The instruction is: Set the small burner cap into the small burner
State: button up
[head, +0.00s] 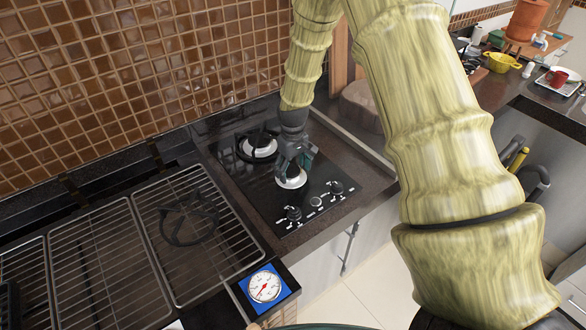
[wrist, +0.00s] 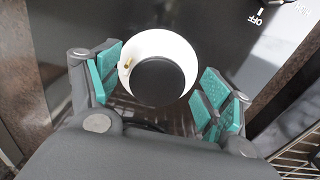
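The small burner shows as a white round ring in the head view (head: 291,182) and in the wrist view (wrist: 160,42), at the front of the black cooktop. In the wrist view a dark round disc (wrist: 158,82), which looks like the small burner cap, shows inside the ring, off centre toward my gripper. I cannot tell whether it is seated. My gripper (head: 296,160) is just above the burner. In the wrist view its teal-padded fingers (wrist: 160,92) are spread on either side of the disc, with gaps, holding nothing. The head view hides the disc behind my gripper.
A second burner (head: 260,148) with a dark grate stands behind and left. Control knobs (head: 293,214) line the cooktop's front. A wire grill (head: 95,255) with a loose black grate (head: 188,220) on it lies left. The tiled wall (head: 150,80) bounds the back.

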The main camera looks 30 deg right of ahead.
aim_at(293, 171)
jog(key=shift+r, duration=0.1)
notch_tip(293, 171, up, 12)
dwell(0.8)
dwell(0.5)
